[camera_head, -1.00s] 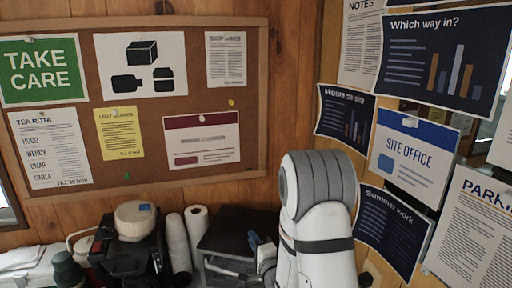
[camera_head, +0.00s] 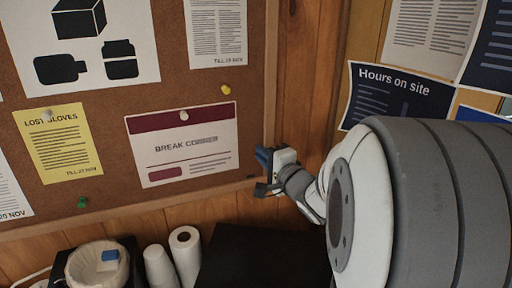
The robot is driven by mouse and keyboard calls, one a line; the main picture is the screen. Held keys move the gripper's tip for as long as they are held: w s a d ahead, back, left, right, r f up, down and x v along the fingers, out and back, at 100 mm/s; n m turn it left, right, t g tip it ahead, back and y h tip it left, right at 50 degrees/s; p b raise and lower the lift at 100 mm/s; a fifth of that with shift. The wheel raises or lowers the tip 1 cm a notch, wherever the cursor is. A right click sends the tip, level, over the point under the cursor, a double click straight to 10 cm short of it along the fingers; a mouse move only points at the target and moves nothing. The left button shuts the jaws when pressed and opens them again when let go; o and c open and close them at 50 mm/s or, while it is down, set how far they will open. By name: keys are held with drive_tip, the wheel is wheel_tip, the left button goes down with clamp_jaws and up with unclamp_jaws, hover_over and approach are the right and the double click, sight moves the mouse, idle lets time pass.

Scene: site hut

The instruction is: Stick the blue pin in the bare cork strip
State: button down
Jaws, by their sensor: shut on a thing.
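My gripper (camera_head: 262,174) is at the lower right corner of the cork board (camera_head: 165,85), in front of or beside its wooden frame. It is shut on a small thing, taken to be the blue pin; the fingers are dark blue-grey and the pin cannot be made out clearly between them. Bare cork (camera_head: 120,199) runs along the bottom of the board below the notices, and more bare cork shows right of the break corner notice (camera_head: 182,145). I cannot tell whether the pin touches the board.
A yellow pin (camera_head: 225,89) and a green pin (camera_head: 82,202) sit in the cork. A yellow note (camera_head: 57,145) hangs at left. Below stand white rolls (camera_head: 186,255), a tub (camera_head: 97,266) and a dark box (camera_head: 262,258). Posters (camera_head: 397,93) cover the right wall.

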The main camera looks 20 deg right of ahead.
drive_tip(key=w+b, duration=0.1)
drive_tip(key=w, duration=0.2)
drive_tip(key=shift+w+d, duration=0.15)
drive_tip(key=shift+w, duration=0.25)
drive_tip(key=shift+r, duration=0.1)
drive_tip(key=shift+p, duration=0.55)
idle(1.1)
drive_tip(key=shift+w, duration=0.95)
idle(2.8)
drive_tip(key=shift+p, duration=0.4)
idle(0.5)
drive_tip(key=c, duration=1.4)
unclamp_jaws()
drive_tip(key=shift+s, duration=0.1)
